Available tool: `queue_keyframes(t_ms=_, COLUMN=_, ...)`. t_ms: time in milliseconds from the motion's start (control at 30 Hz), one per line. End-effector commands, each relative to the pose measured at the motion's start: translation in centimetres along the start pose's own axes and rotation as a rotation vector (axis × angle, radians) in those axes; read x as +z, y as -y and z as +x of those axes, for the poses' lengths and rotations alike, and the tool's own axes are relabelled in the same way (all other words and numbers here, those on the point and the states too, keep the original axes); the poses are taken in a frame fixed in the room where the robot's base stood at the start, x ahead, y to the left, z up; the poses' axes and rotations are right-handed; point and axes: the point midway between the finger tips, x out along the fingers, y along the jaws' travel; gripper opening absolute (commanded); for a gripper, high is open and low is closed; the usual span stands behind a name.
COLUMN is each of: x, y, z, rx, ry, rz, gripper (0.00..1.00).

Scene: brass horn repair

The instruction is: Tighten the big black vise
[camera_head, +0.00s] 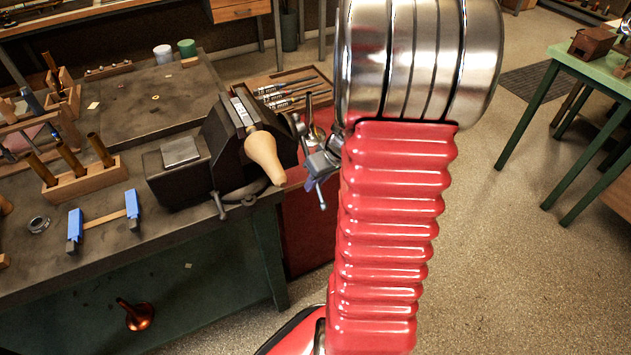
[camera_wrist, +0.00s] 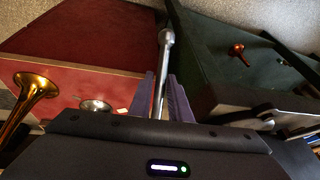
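The big black vise (camera_head: 225,150) stands at the bench's right corner. A pale wooden bulb-shaped form (camera_head: 265,157) sits at its jaws. My gripper (camera_head: 318,178) is to the right of the vise, partly hidden behind my red arm. A small metal bar end (camera_head: 322,197) sticks out below it. In the wrist view, my gripper (camera_wrist: 161,90) has its purple fingers close on both sides of a round-ended metal bar, the vise handle (camera_wrist: 164,55). They look shut on it. The vise screw is mostly hidden in the head view.
The workbench (camera_head: 150,90) holds a wooden peg block (camera_head: 85,178) and a blue-ended clamp (camera_head: 105,218). A copper bell (camera_head: 137,314) lies on the lower shelf. A brass bell (camera_wrist: 32,90) is near my gripper.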

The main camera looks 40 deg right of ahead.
Motion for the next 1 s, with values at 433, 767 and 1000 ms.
queue_keyframes(t_ms=433, x=0.0, y=-0.04, z=-0.03, rx=0.0, ry=0.0, rz=0.001, gripper=0.0)
queue_keyframes(t_ms=767, x=-0.01, y=-0.04, z=-0.05, rx=0.001, ry=0.0, rz=0.0, gripper=0.0)
queue_keyframes(t_ms=1000, x=-0.05, y=0.21, z=-0.23, rx=-0.002, ry=0.017, rz=-0.002, gripper=0.0)
